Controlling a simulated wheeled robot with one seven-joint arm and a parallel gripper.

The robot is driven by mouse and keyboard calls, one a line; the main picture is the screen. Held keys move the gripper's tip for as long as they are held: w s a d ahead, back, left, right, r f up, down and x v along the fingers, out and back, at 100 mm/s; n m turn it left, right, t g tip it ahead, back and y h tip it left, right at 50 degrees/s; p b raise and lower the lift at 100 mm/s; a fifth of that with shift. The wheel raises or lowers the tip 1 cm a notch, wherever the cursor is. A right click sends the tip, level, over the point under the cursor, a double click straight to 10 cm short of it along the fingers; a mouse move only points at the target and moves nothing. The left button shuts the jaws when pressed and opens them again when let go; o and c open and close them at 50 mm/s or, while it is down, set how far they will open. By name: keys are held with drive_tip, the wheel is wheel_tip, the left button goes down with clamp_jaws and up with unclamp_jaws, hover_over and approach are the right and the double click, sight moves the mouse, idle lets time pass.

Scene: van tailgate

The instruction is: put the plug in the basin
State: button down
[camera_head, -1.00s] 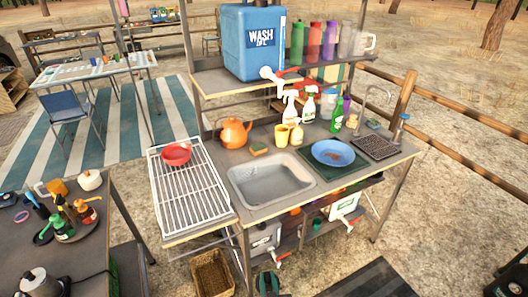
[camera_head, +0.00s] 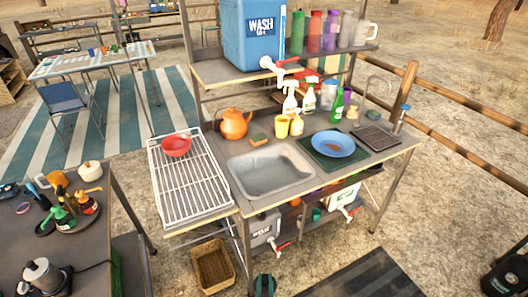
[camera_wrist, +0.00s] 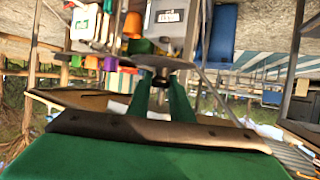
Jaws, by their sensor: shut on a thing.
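The grey basin (camera_head: 268,177) is set into the counter in the middle of the head view, and its inside looks empty. My gripper (camera_head: 264,284) shows only as dark green fingers at the bottom edge of the head view, in front of and below the counter. In the wrist view my gripper (camera_wrist: 160,82) has its two green fingers closed on a dark, thin, disc-like thing, which I take to be the plug (camera_wrist: 158,62). It is seen nearly edge-on, and the fingers partly cover it.
A white drying rack (camera_head: 190,190) with a red bowl (camera_head: 176,145) lies left of the basin. A blue plate (camera_head: 333,144) lies to its right. An orange kettle (camera_head: 234,123), sponge (camera_head: 258,140), yellow cups and spray bottles stand behind. A wicker basket (camera_head: 213,266) sits below.

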drive_tip(key=shift+s+a+f, duration=0.25)
drive_tip(key=shift+s+f, duration=0.55)
drive_tip(key=shift+f, duration=0.1)
